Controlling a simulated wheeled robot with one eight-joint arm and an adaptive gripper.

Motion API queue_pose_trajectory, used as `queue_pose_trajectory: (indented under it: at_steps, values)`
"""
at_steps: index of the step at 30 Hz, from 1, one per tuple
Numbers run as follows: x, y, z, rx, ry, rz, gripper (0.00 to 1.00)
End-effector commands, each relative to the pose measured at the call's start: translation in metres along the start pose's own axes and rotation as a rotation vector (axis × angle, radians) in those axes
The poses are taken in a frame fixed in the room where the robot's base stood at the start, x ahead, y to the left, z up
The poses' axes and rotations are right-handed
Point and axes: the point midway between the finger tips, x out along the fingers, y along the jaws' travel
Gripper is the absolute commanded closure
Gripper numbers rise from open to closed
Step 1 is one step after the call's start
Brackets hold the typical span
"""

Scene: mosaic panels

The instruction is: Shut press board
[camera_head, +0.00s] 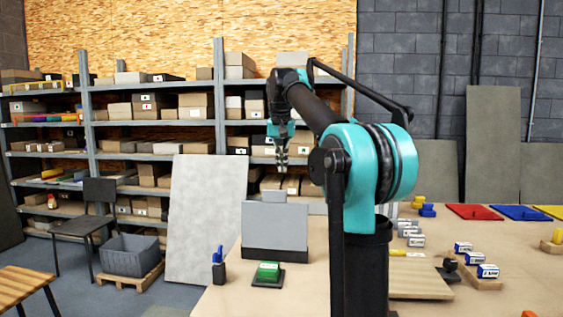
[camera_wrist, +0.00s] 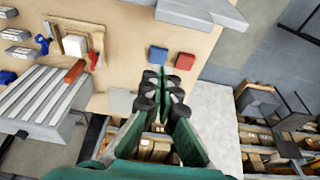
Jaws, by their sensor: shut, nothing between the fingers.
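The press board (camera_head: 274,226) appears to be the upright grey panel on a dark base at the table's left part in the head view. A small grey block shows at its top edge. My gripper (camera_head: 282,163) is above this panel, apart from it, and points down. In the wrist view my gripper's fingers (camera_wrist: 163,82) are together with nothing between them. A small grey plate (camera_wrist: 121,102) lies left of the fingers there; I cannot tell whether it is part of the press board. My arm hides the table's middle in the head view.
Small labelled boxes (camera_head: 487,271) and a red panel (camera_head: 474,212) lie at the right. Shelves (camera_head: 218,110) stand behind.

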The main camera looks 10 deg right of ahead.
Motion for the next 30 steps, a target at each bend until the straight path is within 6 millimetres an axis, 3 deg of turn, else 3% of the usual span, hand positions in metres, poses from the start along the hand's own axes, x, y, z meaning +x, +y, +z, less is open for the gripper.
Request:
queue_pose_trajectory:
  at_steps: [9,18,30]
  values:
    - [0.064,0.0,0.0,0.001,0.0,0.0,1.0]
    - [0.052,0.0,0.033,-0.001,0.0,0.0,1.0]
    - [0.05,0.0,0.038,0.0,0.0,0.0,1.0]
